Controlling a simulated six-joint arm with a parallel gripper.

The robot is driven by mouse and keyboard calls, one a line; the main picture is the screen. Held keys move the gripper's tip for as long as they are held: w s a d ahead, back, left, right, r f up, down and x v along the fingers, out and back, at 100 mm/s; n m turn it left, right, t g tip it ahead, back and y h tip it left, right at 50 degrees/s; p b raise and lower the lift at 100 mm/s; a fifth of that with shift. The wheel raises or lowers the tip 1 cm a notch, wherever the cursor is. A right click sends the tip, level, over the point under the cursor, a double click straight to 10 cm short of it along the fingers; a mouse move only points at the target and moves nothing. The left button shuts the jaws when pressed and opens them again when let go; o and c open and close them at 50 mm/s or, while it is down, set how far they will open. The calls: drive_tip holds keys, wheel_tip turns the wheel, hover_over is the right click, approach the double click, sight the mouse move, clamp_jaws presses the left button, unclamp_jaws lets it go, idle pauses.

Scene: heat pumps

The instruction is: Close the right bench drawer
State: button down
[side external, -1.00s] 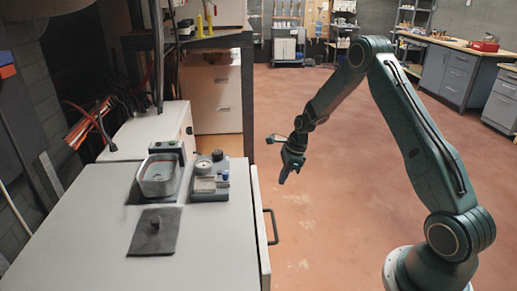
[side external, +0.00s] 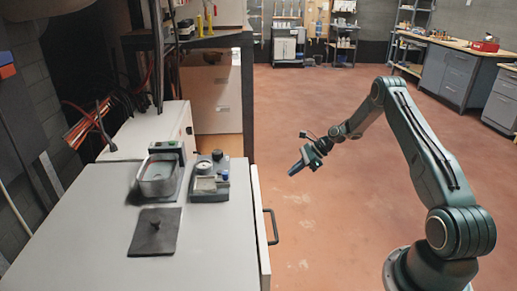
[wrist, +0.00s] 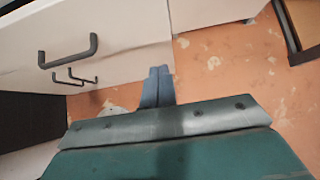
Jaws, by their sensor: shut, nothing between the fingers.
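My gripper (side external: 296,168) is shut and empty. In the side view it hangs over the open floor, to the right of the grey-topped bench and apart from it, pointing down and left. The white drawer front (side external: 261,215) shows edge-on along the bench's right side, with a dark bar handle (side external: 272,226). It stands a little proud of the benchtop edge; how far it is out is hard to tell. In the wrist view my shut fingers (wrist: 157,86) appear in front of white fronts (wrist: 120,35) with dark handles (wrist: 68,53); contact cannot be judged.
The benchtop (side external: 75,220) carries a dark plate with a knob (side external: 154,232), a grey open container (side external: 158,178) and a small gauge device (side external: 209,180). The reddish floor (side external: 350,150) around my gripper is clear. Workbenches (side external: 450,75) stand far right.

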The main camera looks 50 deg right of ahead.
drive_tip(key=w+a+r+x, duration=0.1)
drive_tip(key=r+x, duration=0.1)
drive_tip(key=x, duration=1)
drive_tip(key=shift+w+a+f, duration=0.3)
drive_tip(key=shift+w+a, duration=0.1)
drive_tip(key=w+a, duration=0.3)
drive_tip(key=shift+a, duration=0.1)
drive_tip(key=shift+w+a, duration=0.25)
drive_tip(key=shift+a, duration=0.05)
drive_tip(key=shift+d, duration=0.1)
